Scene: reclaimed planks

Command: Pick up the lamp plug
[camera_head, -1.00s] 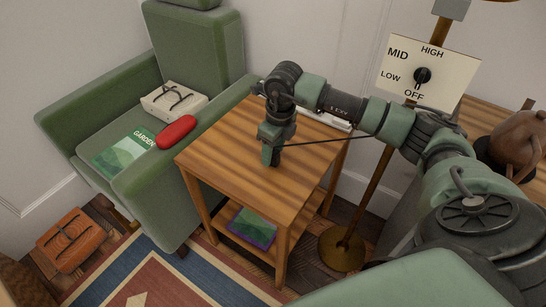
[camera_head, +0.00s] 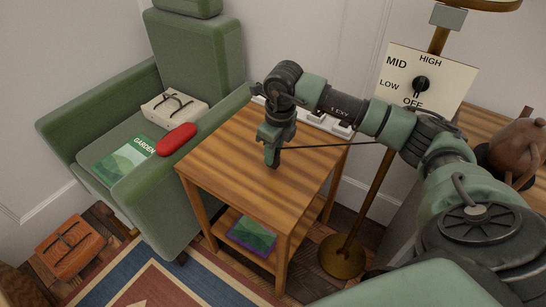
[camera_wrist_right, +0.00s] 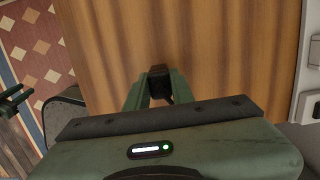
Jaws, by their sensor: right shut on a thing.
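My right gripper (camera_head: 271,158) is just above the wooden side table (camera_head: 240,165). It is shut on the dark lamp plug (camera_wrist_right: 160,84), which shows between its green fingertips in the right wrist view. In the head view the plug is hidden by the fingers. A thin dark cord (camera_head: 335,146) runs from the gripper to the right, toward the brass pole of the lamp (camera_head: 372,205). Part of my left gripper (camera_wrist_right: 14,99) seems to show at the left edge of the right wrist view, too cropped to judge its opening.
A white power strip (camera_head: 325,122) lies at the table's back edge. A green armchair (camera_head: 205,55) with a magazine, red case and pale box stands left. A dial sign (camera_head: 450,72) and brown teapot (camera_head: 515,150) are right. The tabletop's front is clear.

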